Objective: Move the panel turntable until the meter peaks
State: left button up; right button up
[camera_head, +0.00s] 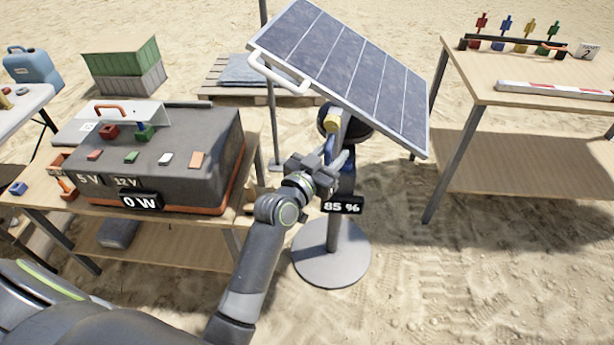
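The tilted solar panel (345,62) stands on a grey post with a round base (332,254). A pale handle (279,74) is fixed to its left edge. A black meter label (342,206) on the post reads 85 %. My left gripper (338,160) is at the post, below the panel and just above the meter, beside a blue part. The dark parts overlap there, so I cannot tell whether its fingers are open or closed on something. My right gripper is not in view.
A grey power box (175,165) with a 0 W display (141,201) sits on the left wooden table. The right table (520,80) holds coloured figures and a red-white bar (555,90). A pallet (225,78) lies behind. Sand between the post and right table is clear.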

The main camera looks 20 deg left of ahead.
pick_arm(q)
jog(key=b+v, duration=0.2)
jog(key=v, duration=1.5)
jog(key=shift+b, duration=0.4)
